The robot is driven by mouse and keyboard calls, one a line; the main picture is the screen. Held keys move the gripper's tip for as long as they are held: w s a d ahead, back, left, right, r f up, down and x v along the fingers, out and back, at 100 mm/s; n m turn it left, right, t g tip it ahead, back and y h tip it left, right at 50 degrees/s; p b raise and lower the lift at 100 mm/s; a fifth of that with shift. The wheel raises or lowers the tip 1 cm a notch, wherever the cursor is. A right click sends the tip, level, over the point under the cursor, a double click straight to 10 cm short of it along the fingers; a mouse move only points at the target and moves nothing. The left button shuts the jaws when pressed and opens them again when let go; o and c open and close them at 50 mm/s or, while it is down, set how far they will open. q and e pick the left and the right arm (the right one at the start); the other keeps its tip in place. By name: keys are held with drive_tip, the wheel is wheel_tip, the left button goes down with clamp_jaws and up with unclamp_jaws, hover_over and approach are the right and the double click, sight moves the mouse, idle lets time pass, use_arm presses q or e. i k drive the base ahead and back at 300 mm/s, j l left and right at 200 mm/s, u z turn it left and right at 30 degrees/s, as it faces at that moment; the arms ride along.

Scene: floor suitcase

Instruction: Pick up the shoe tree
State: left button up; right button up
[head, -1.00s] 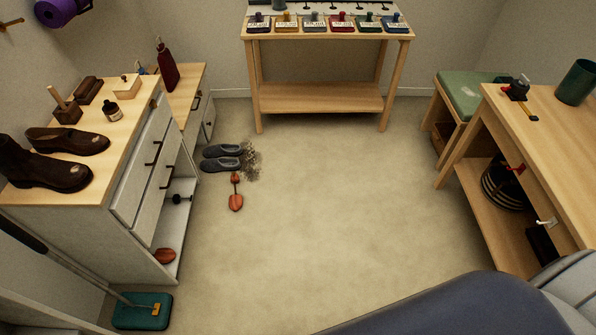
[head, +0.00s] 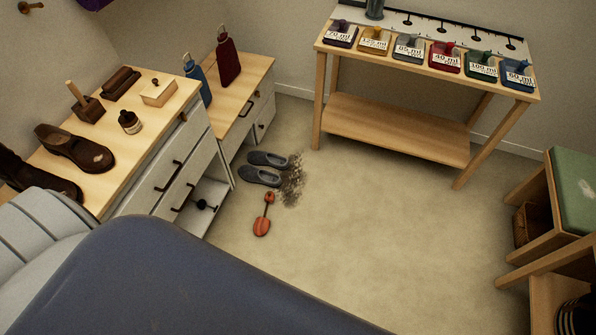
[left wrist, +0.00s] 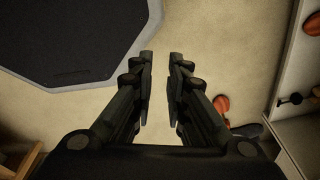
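An orange-red shoe tree (head: 262,215) lies on the carpet in the head view, just in front of a pair of dark slippers (head: 262,168). In the left wrist view, an orange piece that looks like this shoe tree (left wrist: 222,105) lies right of my left gripper (left wrist: 162,56), near a dark slipper (left wrist: 247,130). A second orange piece (left wrist: 312,22) shows at that view's right edge, by the white cabinet. My left gripper is open, with nothing between its fingers, pointing over bare carpet. My right gripper is not in view.
A white cabinet with a wooden top (head: 150,126) carries brown shoes (head: 75,148) and brushes at left. A wooden table (head: 392,120) with labelled bottles stands at the back, a green-topped bench (head: 575,185) at right. Grey debris (head: 292,182) lies beside the slippers. The middle carpet is clear.

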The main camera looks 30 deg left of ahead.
sight(262, 225)
drive_tip(key=i+u, duration=0.3)
drive_tip(key=i, duration=0.15)
drive_tip(key=i+l+u, duration=0.6)
drive_tip(key=i, duration=0.25)
